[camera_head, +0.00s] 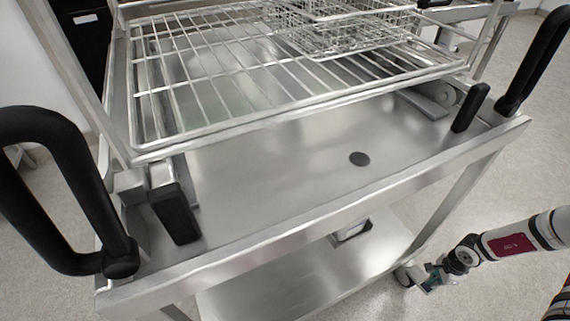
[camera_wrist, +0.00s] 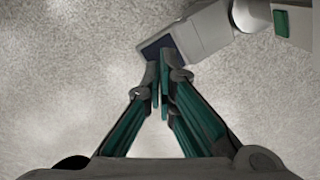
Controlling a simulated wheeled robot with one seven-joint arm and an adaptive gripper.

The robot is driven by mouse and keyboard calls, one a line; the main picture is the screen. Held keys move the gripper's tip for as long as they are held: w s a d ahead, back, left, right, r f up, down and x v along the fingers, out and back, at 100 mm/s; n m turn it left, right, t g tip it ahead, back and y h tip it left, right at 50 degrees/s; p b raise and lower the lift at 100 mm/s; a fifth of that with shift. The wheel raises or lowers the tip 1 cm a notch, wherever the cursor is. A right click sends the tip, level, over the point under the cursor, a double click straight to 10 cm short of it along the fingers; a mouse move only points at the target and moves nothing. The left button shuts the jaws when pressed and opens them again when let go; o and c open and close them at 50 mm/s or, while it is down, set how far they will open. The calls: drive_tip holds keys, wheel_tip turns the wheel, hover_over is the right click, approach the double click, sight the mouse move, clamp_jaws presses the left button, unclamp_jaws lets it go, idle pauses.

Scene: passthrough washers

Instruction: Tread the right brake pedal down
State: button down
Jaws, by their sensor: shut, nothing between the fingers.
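The trolley's right front caster (camera_head: 404,276) shows low at the right in the head view, partly hidden by the trolley leg and my gripper. In the wrist view, a grey pedal-like plate (camera_wrist: 200,32) with a dark blue end sticks out from the caster at the top right. I take it for the right brake pedal; its tilt is hard to judge. My gripper (camera_wrist: 160,76) is shut and empty, its fingertips overlapping the plate's dark end. Contact cannot be told. In the head view, my gripper (camera_head: 430,280) is low by the caster.
The steel trolley (camera_head: 270,190) has a wire rack (camera_head: 220,80) on top, a lower shelf (camera_head: 290,285) and black handles (camera_head: 540,55) at both sides. Its right leg (camera_head: 455,200) stands close to my gripper.

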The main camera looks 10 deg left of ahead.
sight(429, 287)
drive_tip(key=shift+f, duration=0.35)
idle(0.3)
drive_tip(key=shift+f+b, duration=0.35)
drive_tip(key=shift+b, duration=0.1)
drive_tip(key=shift+f+b, duration=0.65)
drive_tip(key=shift+f, duration=0.45)
wheel_tip(429, 287, up, 8)
drive_tip(key=p, duration=0.6)
